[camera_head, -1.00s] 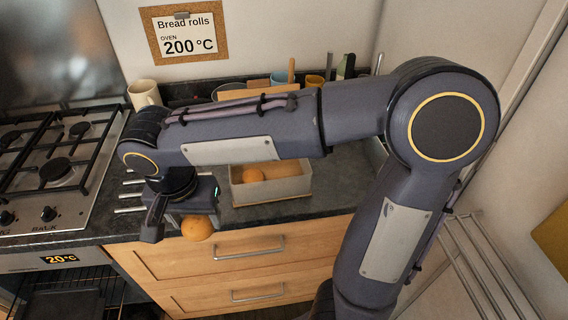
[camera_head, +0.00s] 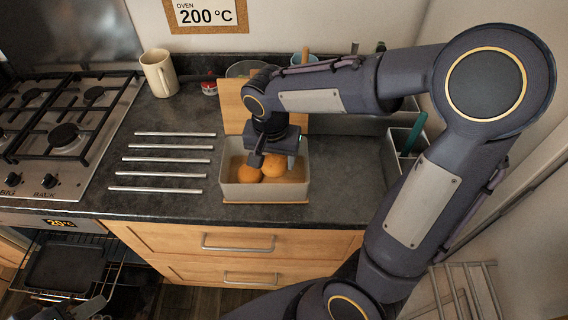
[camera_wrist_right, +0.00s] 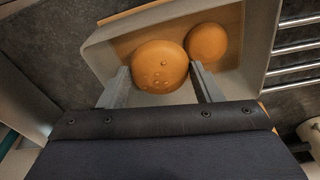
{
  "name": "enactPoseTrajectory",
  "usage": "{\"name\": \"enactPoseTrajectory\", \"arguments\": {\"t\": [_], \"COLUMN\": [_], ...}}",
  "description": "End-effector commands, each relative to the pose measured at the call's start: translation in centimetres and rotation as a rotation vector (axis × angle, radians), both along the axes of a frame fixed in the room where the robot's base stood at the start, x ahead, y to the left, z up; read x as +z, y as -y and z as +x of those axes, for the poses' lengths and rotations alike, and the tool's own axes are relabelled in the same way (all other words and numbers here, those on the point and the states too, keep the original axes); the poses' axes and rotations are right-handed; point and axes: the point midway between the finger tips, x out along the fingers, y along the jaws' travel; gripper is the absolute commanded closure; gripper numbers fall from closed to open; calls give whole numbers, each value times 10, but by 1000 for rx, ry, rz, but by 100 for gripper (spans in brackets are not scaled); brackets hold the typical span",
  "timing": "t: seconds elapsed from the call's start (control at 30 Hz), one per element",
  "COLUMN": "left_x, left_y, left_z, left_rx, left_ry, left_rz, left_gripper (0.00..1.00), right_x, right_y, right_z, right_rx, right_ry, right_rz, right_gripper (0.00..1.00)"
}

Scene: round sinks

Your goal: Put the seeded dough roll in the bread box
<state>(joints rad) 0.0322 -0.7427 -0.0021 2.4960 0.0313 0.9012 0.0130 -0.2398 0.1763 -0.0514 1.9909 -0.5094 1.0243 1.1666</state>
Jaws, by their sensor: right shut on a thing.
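My right gripper (camera_head: 268,160) points down into the open bread box (camera_head: 262,195) on the counter. It is shut on the seeded dough roll (camera_wrist_right: 160,67), a round orange-brown roll with pale seeds on top. The seeded roll (camera_head: 274,166) is inside the box's outline; I cannot tell whether it touches the floor. A plain roll (camera_head: 248,174) lies in the box beside it and also shows in the wrist view (camera_wrist_right: 207,42). My left gripper (camera_head: 88,309) is low at the bottom left, near the open oven, partly cut off; its jaws are unclear.
Several metal bars (camera_head: 160,160) lie on the counter left of the box. A cream mug (camera_head: 158,73) stands behind them, and a gas hob (camera_head: 65,135) is at the left. A wooden board (camera_head: 236,100) stands behind the box. A grey container (camera_head: 398,150) is to the right.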

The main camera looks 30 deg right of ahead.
Motion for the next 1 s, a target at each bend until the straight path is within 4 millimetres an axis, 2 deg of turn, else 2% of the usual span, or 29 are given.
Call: {"name": "enactPoseTrajectory", "arguments": {"t": [0.13,0.4,0.6,1.0], "left_x": [4,7,6,2], "left_y": [0,0,0,0], "left_z": [0,0,0,0], "left_rx": [0,0,0,0], "left_ry": [0,0,0,0], "left_rz": [0,0,0,0], "left_gripper": [64,64,64,64], "right_x": [-23,-43,-71,-77], "right_y": [18,33,33,32], "right_z": [6,12,12,13], "right_rx": [-2,-1,1,0], "right_ry": [-5,-4,-3,1], "right_rz": [-1,0,0,0], "right_gripper": [64,64,64,64]}}
